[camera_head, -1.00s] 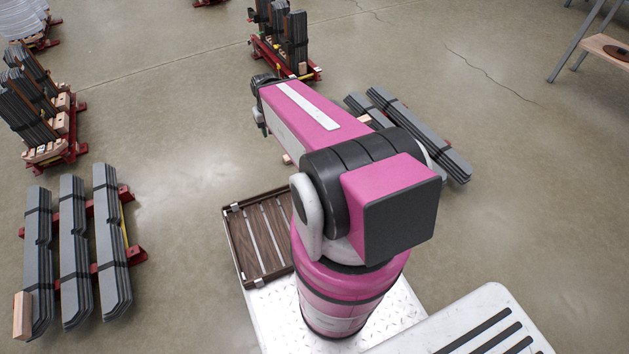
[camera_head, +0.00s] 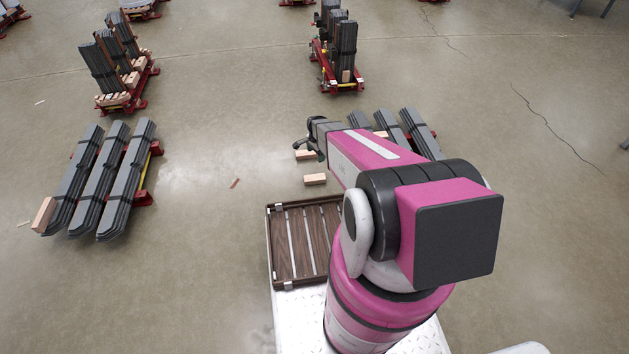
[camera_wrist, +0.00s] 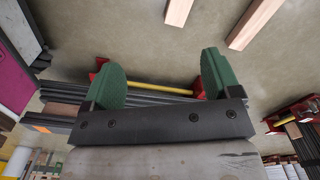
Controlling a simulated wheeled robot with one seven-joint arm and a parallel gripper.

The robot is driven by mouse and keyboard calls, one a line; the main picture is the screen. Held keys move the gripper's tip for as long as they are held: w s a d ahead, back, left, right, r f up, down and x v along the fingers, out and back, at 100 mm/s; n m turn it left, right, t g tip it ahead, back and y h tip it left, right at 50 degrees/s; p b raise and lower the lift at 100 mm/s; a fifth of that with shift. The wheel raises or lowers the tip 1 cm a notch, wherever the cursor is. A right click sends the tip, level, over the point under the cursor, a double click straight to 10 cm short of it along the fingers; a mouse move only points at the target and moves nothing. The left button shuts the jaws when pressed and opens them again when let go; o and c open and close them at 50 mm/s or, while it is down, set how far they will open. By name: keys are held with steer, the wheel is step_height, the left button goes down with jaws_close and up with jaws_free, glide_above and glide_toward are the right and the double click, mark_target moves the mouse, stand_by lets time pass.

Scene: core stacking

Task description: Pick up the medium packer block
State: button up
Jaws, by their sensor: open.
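Two pale wooden blocks lie on the floor beyond the tray: a nearer one (camera_head: 315,180) and another (camera_head: 305,155) close to my gripper (camera_head: 319,150). Two wooden blocks also show at the top of the wrist view, one at the top middle (camera_wrist: 178,11) and a longer-looking one at the top right (camera_wrist: 255,22). I cannot tell which block is the medium packer. In the wrist view my gripper (camera_wrist: 162,80) has its green fingers wide apart with nothing between them. Behind them show a red stand with a yellow bar and dark stacked strips.
A brown slatted tray (camera_head: 271,245) sits at my base's front. Grey strip stacks (camera_head: 118,190) lie at left, with a wooden block (camera_head: 43,215) at their end. More strips (camera_head: 418,135) lie beyond my arm. Upright racks (camera_head: 335,60) stand farther back. Floor left of the tray is mostly clear.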

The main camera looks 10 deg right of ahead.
mark_target(315, 177)
steer(key=w+f+m, duration=0.1)
steer(key=w+f, duration=0.1)
steer(key=f, duration=0.2)
steer(key=w+f+m, duration=0.1)
steer(key=f+m, duration=0.1)
steer(key=f, duration=0.3)
steer(key=w+f+m, duration=0.2)
steer(key=f, duration=0.3)
steer(key=shift+w+d+f, duration=0.1)
steer(key=shift+w+f, duration=0.1)
steer(key=shift+w, duration=0.1)
steer(key=f, duration=1)
steer(key=shift+s+f, duration=0.25)
steer(key=c, duration=1.1)
